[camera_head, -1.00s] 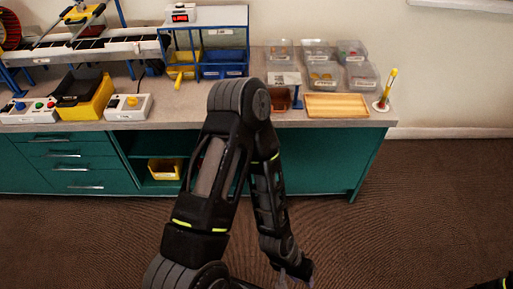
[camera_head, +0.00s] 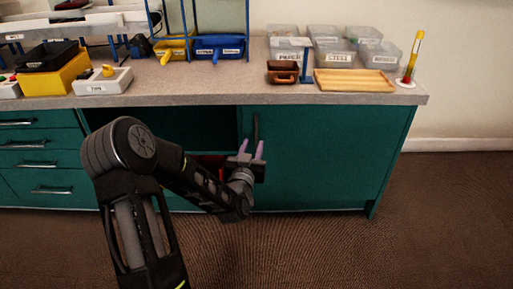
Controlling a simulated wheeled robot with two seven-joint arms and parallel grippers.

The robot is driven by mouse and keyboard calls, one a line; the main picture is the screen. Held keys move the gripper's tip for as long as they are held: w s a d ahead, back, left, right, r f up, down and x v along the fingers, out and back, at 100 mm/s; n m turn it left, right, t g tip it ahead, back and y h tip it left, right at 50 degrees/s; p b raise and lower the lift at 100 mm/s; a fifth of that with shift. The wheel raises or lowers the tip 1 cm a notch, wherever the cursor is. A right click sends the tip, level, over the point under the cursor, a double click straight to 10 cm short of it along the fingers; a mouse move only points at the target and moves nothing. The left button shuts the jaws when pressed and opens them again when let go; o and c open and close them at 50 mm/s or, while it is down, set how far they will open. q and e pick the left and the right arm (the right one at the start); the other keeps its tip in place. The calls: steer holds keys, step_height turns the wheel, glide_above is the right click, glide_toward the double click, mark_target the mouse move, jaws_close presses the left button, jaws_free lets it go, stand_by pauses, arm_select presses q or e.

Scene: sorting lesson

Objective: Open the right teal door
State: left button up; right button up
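The right teal door (camera_head: 325,160) of the bench cabinet looks shut, its face flush under the worktop. Its upright dark handle (camera_head: 256,128) is near the door's left edge. My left gripper (camera_head: 251,149) is in front of the door's left edge, fingers pointing up. Its two purple-tipped fingers are apart with nothing seen between them. The fingertips are just below the handle in the picture; I cannot tell how far in front of it they are. My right gripper is out of view.
Left of the door is an open dark compartment (camera_head: 205,128), with something red partly behind my arm. Teal drawers (camera_head: 38,160) are further left. The worktop (camera_head: 200,90) holds bins, a wooden tray (camera_head: 353,80) and control boxes. The brown floor at right is clear.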

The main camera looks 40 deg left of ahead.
mark_target(256, 132)
arm_select(q)
steer(key=shift+a+r, duration=0.15)
steer(key=shift+w, duration=0.1)
steer(key=b+x, duration=0.1)
steer(key=x, duration=0.5)
steer(key=shift+w+a+b, duration=0.15)
steer(key=shift+b, duration=0.2)
steer(key=shift+w+a, duration=0.25)
steer(key=shift+w, duration=0.3)
jaws_close()
stand_by(0.9)
